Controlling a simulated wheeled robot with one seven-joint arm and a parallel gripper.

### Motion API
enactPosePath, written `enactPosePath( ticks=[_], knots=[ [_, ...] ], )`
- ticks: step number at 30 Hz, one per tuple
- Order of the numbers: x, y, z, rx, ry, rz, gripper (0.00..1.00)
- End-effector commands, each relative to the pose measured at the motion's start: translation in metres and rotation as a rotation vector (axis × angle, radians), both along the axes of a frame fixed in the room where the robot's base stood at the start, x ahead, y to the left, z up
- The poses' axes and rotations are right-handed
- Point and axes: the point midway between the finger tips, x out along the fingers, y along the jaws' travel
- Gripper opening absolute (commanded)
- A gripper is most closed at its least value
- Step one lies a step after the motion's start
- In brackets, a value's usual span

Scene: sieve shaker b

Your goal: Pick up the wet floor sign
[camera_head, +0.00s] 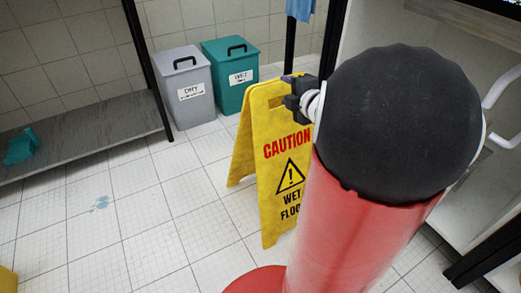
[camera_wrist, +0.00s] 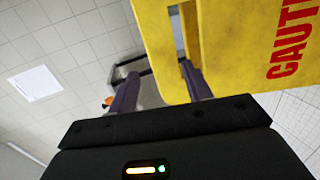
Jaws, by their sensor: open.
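The wet floor sign (camera_head: 268,180) is a yellow A-frame standing upright and open on the tiled floor, with red "CAUTION" lettering and a black warning triangle. My gripper (camera_head: 289,88) is at its top edge, and my arm covers the sign's right side in the head view. In the wrist view, my gripper (camera_wrist: 158,80) is open, its two dark fingers apart. The yellow top of the sign (camera_wrist: 225,45) is close in front, with part of it between the fingers. Whether the fingers touch it I cannot tell.
A grey bin (camera_head: 182,88) and a teal bin (camera_head: 230,75) stand behind the sign by the tiled wall. A low grey shelf (camera_head: 85,135) with a teal item (camera_head: 22,147) is at left.

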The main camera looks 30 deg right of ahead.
Motion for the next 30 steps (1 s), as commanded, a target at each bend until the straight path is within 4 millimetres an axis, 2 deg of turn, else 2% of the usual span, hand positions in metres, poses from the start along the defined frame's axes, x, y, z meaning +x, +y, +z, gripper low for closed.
enactPosePath(
  ticks=[5,20,29,30],
  knots=[
    [0.009,-0.001,-0.009,-0.023,-0.004,0.041,0.49],
    [0.070,-0.011,-0.026,-0.021,-0.006,0.037,0.49],
    [0.074,-0.011,-0.026,-0.021,-0.006,0.036,0.49],
    [0.074,-0.011,-0.026,-0.021,-0.006,0.036,0.44]
  ],
)
